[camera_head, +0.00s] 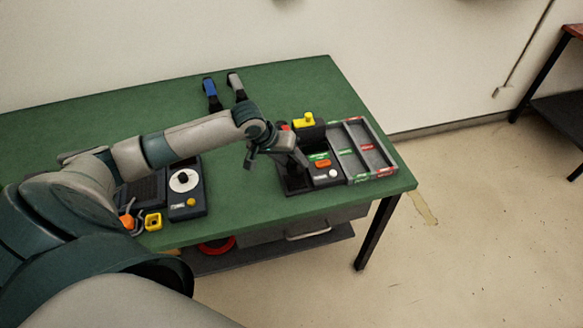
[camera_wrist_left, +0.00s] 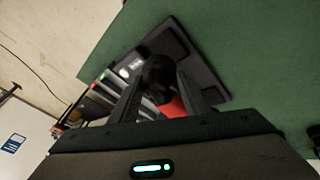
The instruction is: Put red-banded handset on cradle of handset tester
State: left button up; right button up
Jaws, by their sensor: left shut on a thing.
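My left gripper (camera_head: 277,150) is over the left part of the handset tester (camera_head: 326,172). It is shut on the red-banded handset (camera_wrist_left: 174,106), whose red band and dark rounded end (camera_wrist_left: 158,72) show between the fingers in the left wrist view. I cannot tell whether the handset touches the cradle. My right gripper is not in view.
A compartment tray (camera_head: 343,153) with red and green labels stands right of the tester. Blue-banded (camera_head: 210,88) and grey-banded (camera_head: 235,82) handsets lie behind my arm. A device with a white dial (camera_head: 184,182) and a yellow cube (camera_head: 153,222) are at left. The table's right edge is close.

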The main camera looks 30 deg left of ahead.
aim_at(288, 166)
pick_arm(q)
jog(key=shift+f+p, duration=0.75)
jog(key=shift+f, duration=0.75)
jog(key=shift+s+f, duration=0.1)
jog(key=shift+f, duration=0.4)
jog(key=o, duration=1.5)
jog(key=shift+f, duration=0.1)
jog(key=shift+r, duration=0.25)
jog(key=shift+s+a+r, duration=0.2)
jog(key=shift+s+r, duration=0.1)
jog(key=shift+r, duration=0.2)
jog(key=b+v, duration=0.2)
jog(key=v, duration=0.8)
jog(key=shift+s+r, duration=0.1)
jog(key=shift+r, duration=0.1)
